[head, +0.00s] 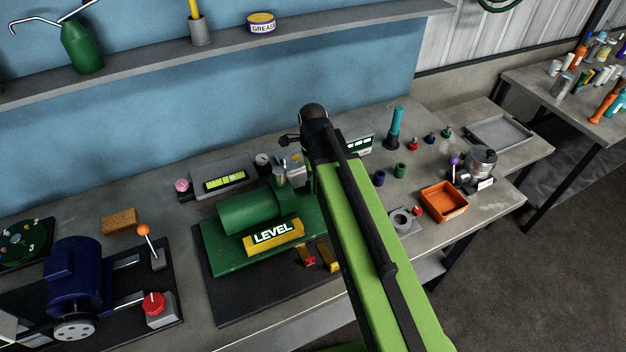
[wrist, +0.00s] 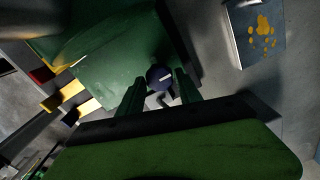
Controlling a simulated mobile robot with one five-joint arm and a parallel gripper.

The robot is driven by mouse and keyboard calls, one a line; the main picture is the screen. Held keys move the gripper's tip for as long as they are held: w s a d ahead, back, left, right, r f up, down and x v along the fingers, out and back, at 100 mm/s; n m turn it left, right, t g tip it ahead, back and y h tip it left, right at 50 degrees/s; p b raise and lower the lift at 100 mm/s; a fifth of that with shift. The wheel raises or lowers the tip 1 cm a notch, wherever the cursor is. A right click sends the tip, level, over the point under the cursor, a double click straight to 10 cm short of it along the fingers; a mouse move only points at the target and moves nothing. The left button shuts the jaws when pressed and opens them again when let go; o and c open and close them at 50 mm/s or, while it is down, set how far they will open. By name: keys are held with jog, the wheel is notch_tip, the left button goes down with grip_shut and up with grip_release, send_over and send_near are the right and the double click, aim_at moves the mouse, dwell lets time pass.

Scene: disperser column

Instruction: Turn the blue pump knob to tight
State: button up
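The blue pump knob (wrist: 158,75) shows in the wrist view as a dark blue round cap with a short white mark pointing right and slightly up. My gripper (wrist: 157,88) is open, with one dark green finger on each side of the knob's near side. Gaps show between fingers and knob, and I cannot tell any contact. The green pump (head: 250,211) stands on a green base in the head view; its green surface also fills the upper middle of the wrist view. In the head view I cannot make out the knob, and my arm hides the fingers.
A yellow level (head: 273,237) lies in front of the pump. Small red and yellow blocks (head: 327,257) lie beside it. A gauge box (head: 225,180) stands behind. An orange tray (head: 443,202) and several small colored parts lie right of my arm. A blue motor (head: 75,275) stands left.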

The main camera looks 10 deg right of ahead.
jog(key=shift+r, duration=0.1)
notch_tip(320, 180, up, 17)
jog(key=p, duration=1.7)
jog(key=shift+r, duration=0.1)
